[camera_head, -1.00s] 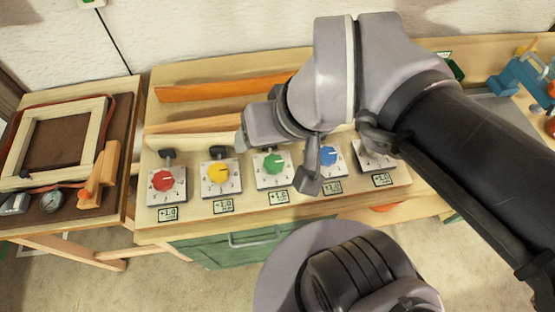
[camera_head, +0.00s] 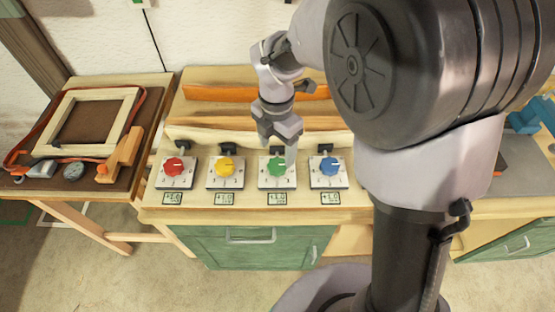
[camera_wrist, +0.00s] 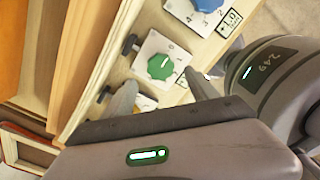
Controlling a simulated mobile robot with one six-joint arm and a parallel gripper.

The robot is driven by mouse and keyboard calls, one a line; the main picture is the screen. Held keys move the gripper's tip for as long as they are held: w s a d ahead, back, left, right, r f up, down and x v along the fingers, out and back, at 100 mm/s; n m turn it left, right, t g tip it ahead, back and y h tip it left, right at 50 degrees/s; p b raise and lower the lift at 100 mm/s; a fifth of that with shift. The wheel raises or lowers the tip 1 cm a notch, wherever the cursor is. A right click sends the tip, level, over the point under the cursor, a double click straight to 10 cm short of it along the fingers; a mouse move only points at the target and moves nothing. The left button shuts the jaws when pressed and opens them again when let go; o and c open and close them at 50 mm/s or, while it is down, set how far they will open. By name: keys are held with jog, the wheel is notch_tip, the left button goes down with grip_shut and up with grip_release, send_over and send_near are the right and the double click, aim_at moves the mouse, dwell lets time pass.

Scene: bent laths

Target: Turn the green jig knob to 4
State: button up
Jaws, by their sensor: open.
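The green knob (camera_head: 277,166) sits on a white numbered dial plate, third from the left in a row on the bench. Its display card (camera_head: 277,198) in front appears to read +1.0. The green knob also shows in the wrist view (camera_wrist: 160,66), with a pale pointer mark and a few digits around it; the exact setting is too small to tell. My gripper (camera_head: 279,141) hangs just above and behind the green knob in the head view. In the wrist view its two fingers (camera_wrist: 160,90) are apart and empty, near the green dial plate, with no clear contact.
A red knob (camera_head: 174,166) and a yellow knob (camera_head: 225,168) are left of the green one; a blue knob (camera_head: 329,166) is close on its right. Dark clamps stand behind the dials. Wooden laths (camera_head: 240,92) lie behind. A frame (camera_head: 95,120) is on the left table.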

aim_at(277, 165)
notch_tip(277, 165, down, 6)
jog(key=shift+r+b, duration=0.1)
jog(key=shift+b, duration=0.8)
jog(key=c, duration=1.4)
